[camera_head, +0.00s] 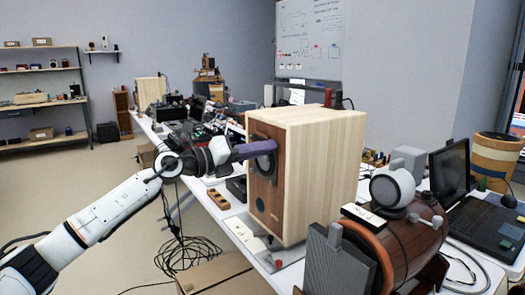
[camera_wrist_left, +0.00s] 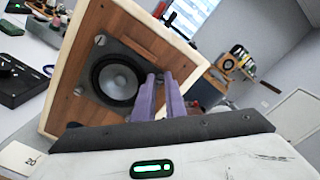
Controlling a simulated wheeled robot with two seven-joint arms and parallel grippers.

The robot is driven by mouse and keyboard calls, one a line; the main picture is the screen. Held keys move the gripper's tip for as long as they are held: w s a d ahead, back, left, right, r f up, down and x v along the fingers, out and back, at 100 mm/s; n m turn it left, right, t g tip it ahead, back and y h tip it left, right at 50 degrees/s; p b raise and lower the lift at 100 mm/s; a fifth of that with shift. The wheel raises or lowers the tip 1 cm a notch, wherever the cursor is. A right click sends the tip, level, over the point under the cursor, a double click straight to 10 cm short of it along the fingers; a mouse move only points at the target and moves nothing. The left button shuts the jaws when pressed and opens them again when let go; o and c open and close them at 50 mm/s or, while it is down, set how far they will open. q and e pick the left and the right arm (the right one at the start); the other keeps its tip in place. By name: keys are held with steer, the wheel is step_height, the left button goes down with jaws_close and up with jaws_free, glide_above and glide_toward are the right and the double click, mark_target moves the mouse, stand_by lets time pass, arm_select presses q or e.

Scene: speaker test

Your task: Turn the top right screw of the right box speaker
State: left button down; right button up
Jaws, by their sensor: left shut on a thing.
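The right box speaker (camera_head: 322,165) is a pale wooden box with a darker brown front, standing on the bench. Its round grey driver (camera_wrist_left: 117,78) sits in a dark square frame with screws at its corners; one screw (camera_wrist_left: 100,40) shows clearly in the left wrist view. My left gripper (camera_head: 271,147) reaches in from the left, its purple fingers against the upper front of the speaker. In the left wrist view, its fingertips (camera_wrist_left: 159,77) are close together at a corner of the driver frame, shut on a screw there that they mostly hide. My right gripper is not in view.
Another wooden speaker box (camera_head: 151,91) stands at the far left of the bench. A brown cylindrical device (camera_head: 405,240) and a laptop (camera_head: 490,225) are at the right. Cables (camera_head: 185,252) lie on the floor below the bench. A whiteboard (camera_head: 310,40) stands behind.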

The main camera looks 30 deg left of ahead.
arm_select(q)
steer(key=shift+m+b, duration=0.6)
steer(key=shift+m, duration=1.7)
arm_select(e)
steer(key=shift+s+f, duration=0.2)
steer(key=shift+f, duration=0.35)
arm_select(q)
steer(key=c, duration=1.8)
jaws_free()
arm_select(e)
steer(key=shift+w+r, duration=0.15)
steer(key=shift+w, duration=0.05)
